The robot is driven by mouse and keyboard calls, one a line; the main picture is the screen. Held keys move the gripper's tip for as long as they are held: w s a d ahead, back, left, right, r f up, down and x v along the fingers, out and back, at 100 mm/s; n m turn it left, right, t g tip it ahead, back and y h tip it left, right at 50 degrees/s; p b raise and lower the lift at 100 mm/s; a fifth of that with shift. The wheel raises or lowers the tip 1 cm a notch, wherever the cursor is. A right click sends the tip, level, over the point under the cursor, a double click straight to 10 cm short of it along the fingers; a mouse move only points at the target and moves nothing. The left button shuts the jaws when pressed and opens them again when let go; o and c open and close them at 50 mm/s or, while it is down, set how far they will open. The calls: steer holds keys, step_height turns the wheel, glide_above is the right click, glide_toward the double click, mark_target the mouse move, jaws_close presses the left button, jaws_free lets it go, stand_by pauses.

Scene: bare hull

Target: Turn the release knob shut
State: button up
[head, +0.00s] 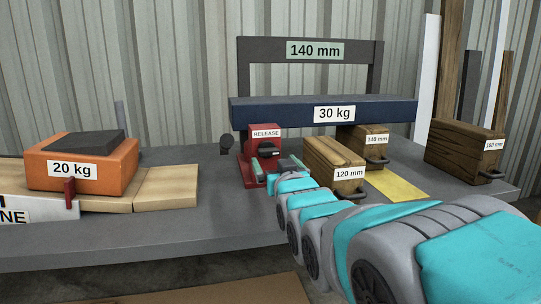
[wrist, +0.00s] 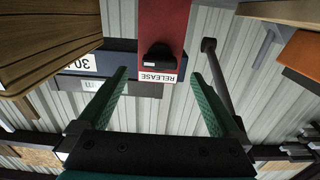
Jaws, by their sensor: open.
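The release knob is a black piece on the front of a red block labelled RELEASE (head: 249,165). The knob (head: 267,150) shows in the head view above my fingers. In the wrist view, which is upside down, the knob (wrist: 158,57) lies centred just beyond my fingertips, its bar running across the picture. My gripper (head: 275,172) has green fingers, spread open in front of the red block. In the wrist view my gripper (wrist: 158,76) is open and empty, with a finger to each side of the knob; I cannot see contact.
A dark blue 30 kg beam (head: 380,110) spans above, with a 120 mm wooden block (head: 320,152) close right of my gripper. A black round-headed rod (head: 227,143) stands left of the red block. An orange 20 kg weight (head: 110,160) sits farther left. Grey tabletop is clear between.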

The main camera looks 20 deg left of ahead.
mark_target(270, 154)
steer(key=shift+x, duration=2.5)
steer(key=shift+c, duration=0.2)
steer(key=c, duration=1.3)
